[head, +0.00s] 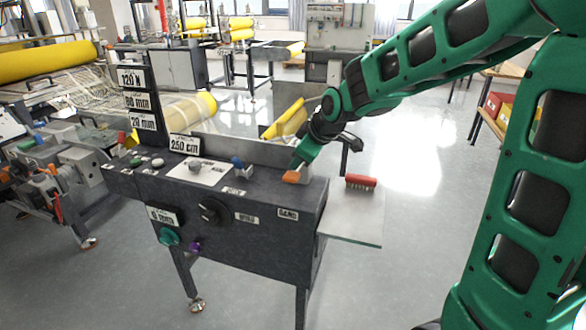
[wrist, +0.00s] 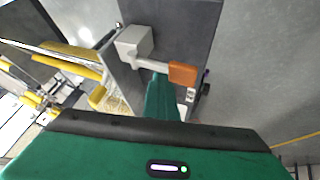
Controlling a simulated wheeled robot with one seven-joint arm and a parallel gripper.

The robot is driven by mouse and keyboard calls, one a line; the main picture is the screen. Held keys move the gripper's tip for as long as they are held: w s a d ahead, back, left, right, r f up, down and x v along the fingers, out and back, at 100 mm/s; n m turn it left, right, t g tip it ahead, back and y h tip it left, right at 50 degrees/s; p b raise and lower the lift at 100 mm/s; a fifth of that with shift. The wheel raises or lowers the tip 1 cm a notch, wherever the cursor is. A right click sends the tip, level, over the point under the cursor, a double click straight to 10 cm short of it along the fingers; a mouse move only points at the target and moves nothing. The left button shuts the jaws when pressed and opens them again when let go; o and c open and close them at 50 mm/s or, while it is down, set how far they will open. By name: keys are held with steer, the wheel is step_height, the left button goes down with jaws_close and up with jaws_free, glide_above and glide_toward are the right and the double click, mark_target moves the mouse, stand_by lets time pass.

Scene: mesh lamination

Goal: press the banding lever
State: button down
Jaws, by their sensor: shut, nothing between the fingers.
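The banding lever has an orange grip (head: 292,176) at the right end of the dark console top. In the wrist view its orange grip (wrist: 183,74) sits at the end of a light metal arm fixed to a grey block (wrist: 134,42). My gripper (head: 297,163) is shut and empty. It points down at the lever, its tip right beside the orange grip. In the wrist view the green fingertips (wrist: 159,80) overlap the lever arm, just left of the grip. I cannot tell whether they touch it.
The console (head: 240,215) carries several knobs and labels, with a "BAND" label (head: 287,214) below the lever. A side shelf (head: 350,222) at its right holds a red-handled brush (head: 361,181). Open floor (head: 415,190) lies to the right.

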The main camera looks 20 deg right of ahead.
steer(key=shift+s+a+f, duration=0.15)
steer(key=shift+s+f, duration=0.05)
steer(key=shift+f, duration=0.35)
steer(key=shift+s+a+f, duration=0.15)
steer(key=shift+f, duration=0.35)
stand_by(0.9)
steer(key=shift+w+d+r, duration=0.1)
steer(key=shift+w+r, duration=0.1)
steer(key=shift+r, duration=0.85)
steer(key=shift+w+d+r, duration=0.1)
steer(key=shift+w+r, duration=0.05)
steer(key=shift+r, duration=0.9)
steer(key=shift+w+d+r, duration=0.1)
steer(key=shift+r, duration=0.05)
steer(key=shift+r, duration=0.15)
steer(key=shift+w+d+r, duration=0.15)
steer(key=shift+r, duration=0.65)
steer(key=shift+w+d+r, duration=0.15)
steer(key=shift+w+r, duration=0.05)
steer(key=shift+r, duration=0.55)
steer(key=shift+w+d+r, duration=0.15)
steer(key=shift+r, duration=0.65)
